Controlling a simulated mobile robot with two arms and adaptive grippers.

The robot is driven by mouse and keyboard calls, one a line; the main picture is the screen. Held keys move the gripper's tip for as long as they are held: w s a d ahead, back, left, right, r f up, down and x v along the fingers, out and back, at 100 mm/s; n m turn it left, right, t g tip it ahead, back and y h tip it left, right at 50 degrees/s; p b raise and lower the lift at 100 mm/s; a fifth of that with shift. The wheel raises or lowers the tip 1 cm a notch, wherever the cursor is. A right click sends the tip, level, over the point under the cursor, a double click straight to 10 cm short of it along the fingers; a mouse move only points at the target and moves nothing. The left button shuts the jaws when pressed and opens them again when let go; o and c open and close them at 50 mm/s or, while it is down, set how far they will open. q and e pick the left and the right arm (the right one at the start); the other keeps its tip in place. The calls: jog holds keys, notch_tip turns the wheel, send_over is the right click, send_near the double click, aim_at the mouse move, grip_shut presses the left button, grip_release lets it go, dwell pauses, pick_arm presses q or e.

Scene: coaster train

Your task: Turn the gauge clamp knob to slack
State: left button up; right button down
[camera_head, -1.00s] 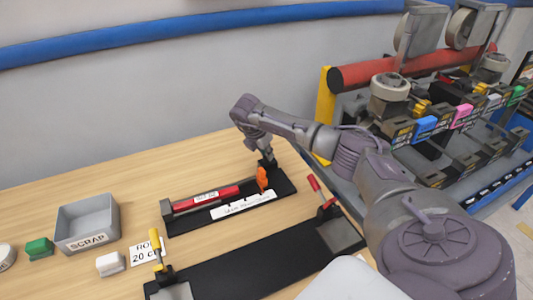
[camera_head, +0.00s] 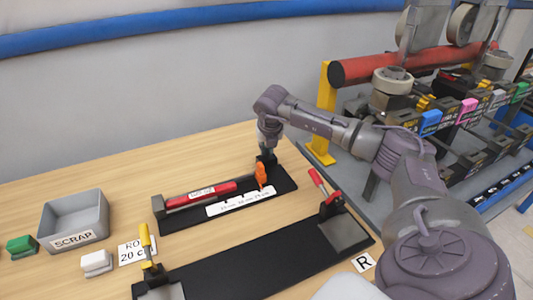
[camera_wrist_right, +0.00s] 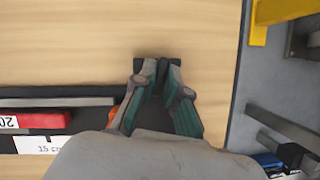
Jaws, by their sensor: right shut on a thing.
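The gauge is a long black base (camera_head: 184,221) with a red bar (camera_head: 222,189) and a white scale strip (camera_head: 240,203) marked in cm. An upright orange piece (camera_head: 261,175) stands near its right end. My right gripper (camera_head: 266,153) points down at that end, just behind the orange piece. In the right wrist view its fingers (camera_wrist_right: 158,68) close in on a small dark part, which I take to be the clamp knob (camera_wrist_right: 147,61). The fingers hide much of the knob, and its turn position cannot be read. My left gripper is out of view.
A grey SCRAP bin (camera_head: 103,222), a green block (camera_head: 21,246) and a white block (camera_head: 96,263) are at left. In front lies a black fixture (camera_head: 245,255) with a yellow-handled clamp (camera_head: 145,240) and a red-handled clamp (camera_head: 319,183). A rack with a yellow post (camera_head: 325,110) stands right.

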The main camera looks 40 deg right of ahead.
jog(key=n+y+b, duration=0.1)
jog(key=n, duration=0.2)
jog(key=shift+d+n+t+b, duration=0.1)
jog(key=shift+n+t+b, duration=0.2)
jog(key=shift+n, duration=0.1)
jog(key=n+y, duration=0.2)
jog(key=n, duration=0.2)
jog(key=shift+d+n, duration=0.1)
jog(key=shift+n, duration=0.2)
jog(key=n+y, duration=0.2)
jog(key=n, duration=0.3)
jog(key=shift+w+d+r, duration=0.1)
jog(key=shift+n+g+y, duration=0.35)
jog(key=shift+n+g, duration=0.1)
jog(key=shift+n, duration=0.7)
jog(key=shift+n+g+y, duration=0.35)
jog(key=shift+n+g, duration=0.1)
jog(key=shift+n, duration=0.7)
jog(key=c, duration=1.2)
grip_release()
